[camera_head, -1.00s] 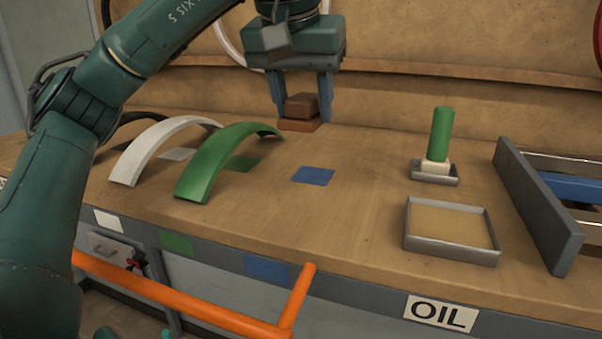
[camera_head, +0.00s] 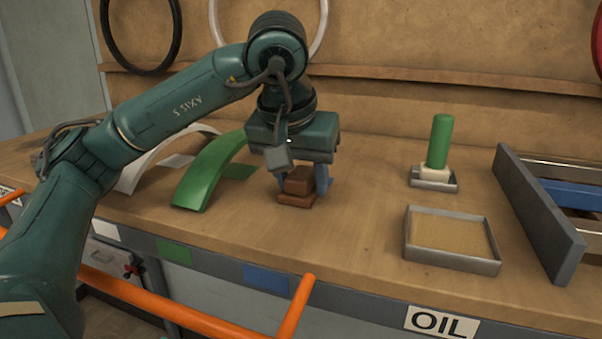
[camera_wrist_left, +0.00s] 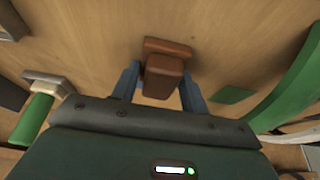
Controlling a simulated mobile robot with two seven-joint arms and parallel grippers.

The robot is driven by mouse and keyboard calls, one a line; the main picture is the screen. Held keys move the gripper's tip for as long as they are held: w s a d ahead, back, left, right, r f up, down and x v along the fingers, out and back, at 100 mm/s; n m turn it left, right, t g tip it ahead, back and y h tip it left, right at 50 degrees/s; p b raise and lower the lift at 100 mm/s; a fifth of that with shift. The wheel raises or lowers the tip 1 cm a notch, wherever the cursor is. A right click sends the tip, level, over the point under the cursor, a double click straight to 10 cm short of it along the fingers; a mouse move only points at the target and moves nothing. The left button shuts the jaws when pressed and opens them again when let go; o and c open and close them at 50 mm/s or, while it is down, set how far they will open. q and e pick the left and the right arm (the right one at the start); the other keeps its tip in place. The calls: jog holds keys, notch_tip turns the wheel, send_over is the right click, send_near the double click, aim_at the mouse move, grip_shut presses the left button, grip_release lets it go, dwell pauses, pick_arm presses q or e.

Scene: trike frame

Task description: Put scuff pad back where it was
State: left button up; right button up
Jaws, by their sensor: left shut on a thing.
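The scuff pad (camera_head: 296,200) is a brown block with a raised grip on top. My left gripper (camera_head: 297,187) points down over the bench and is shut on the pad's grip. In the left wrist view the pad (camera_wrist_left: 163,75) sits between the two blue fingers, its wider base showing beyond them. The pad is low over the middle of the bench, and I cannot tell whether its base touches the wood. My right gripper is not in view.
A green curved fender (camera_head: 207,172) and a white one (camera_head: 140,165) stand to the left. A shallow grey tray (camera_head: 450,258) and a green-handled tool (camera_head: 438,142) in a small tray are to the right. A grey rack (camera_head: 535,210) stands farther right. Bench between is clear.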

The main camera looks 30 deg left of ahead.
pick_arm(q)
jog(key=shift+f, duration=0.15)
jog(key=o, duration=1)
jog(key=v, duration=1.2)
jog(key=shift+s+d, duration=0.1)
